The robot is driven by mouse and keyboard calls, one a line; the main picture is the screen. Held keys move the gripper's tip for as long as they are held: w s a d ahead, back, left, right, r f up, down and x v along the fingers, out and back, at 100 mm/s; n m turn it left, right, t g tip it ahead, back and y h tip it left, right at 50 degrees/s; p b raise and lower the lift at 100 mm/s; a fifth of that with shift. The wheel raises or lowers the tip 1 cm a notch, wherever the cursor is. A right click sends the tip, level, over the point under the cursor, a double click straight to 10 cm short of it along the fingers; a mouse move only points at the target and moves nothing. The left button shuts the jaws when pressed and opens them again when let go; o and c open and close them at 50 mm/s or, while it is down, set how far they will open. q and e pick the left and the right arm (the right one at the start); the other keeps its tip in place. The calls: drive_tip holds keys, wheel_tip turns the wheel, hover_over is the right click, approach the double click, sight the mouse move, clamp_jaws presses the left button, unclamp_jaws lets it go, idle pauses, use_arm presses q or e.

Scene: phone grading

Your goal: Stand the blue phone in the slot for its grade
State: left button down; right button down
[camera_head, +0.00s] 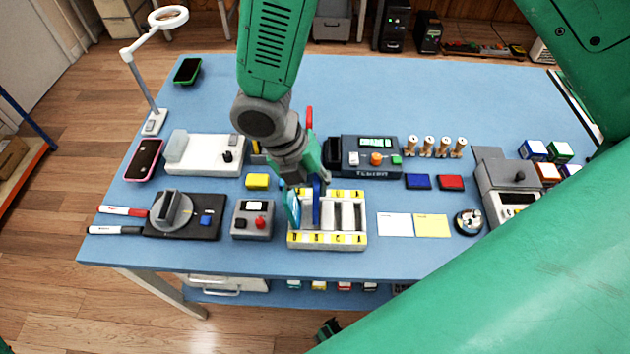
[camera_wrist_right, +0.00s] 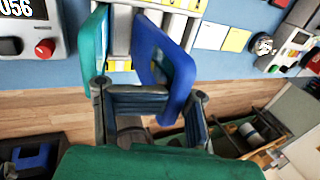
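The blue phone (camera_head: 317,205) stands on edge at the slotted rack (camera_head: 327,243), right of a teal phone (camera_head: 293,209) that is also on edge there. In the right wrist view the blue phone (camera_wrist_right: 172,70) leans at a different angle from the teal phone (camera_wrist_right: 94,48). My right gripper (camera_head: 305,184) is just above the rack, at the phones' upper ends. Its fingers look spread apart, with the blue phone between them; contact is unclear. The blue phone's lower end is partly hidden, so its seating is unclear. My left gripper is not in view.
The tester (camera_head: 366,157) behind the rack has a lit grade display; its letter is hard to read. A grey box with a red button (camera_head: 253,220) stands left of the rack. White (camera_head: 395,224) and yellow cards (camera_head: 431,226) lie to the right.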

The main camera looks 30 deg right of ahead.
drive_tip(key=shift+d, duration=0.1)
idle(0.3)
drive_tip(key=shift+d+p, duration=0.1)
drive_tip(key=shift+p, duration=0.3)
drive_tip(key=shift+f, duration=0.25)
drive_tip(key=shift+f, duration=0.55)
drive_tip(key=shift+f, duration=0.1)
idle(0.5)
drive_tip(key=shift+f+b, duration=0.3)
drive_tip(key=shift+f, duration=0.15)
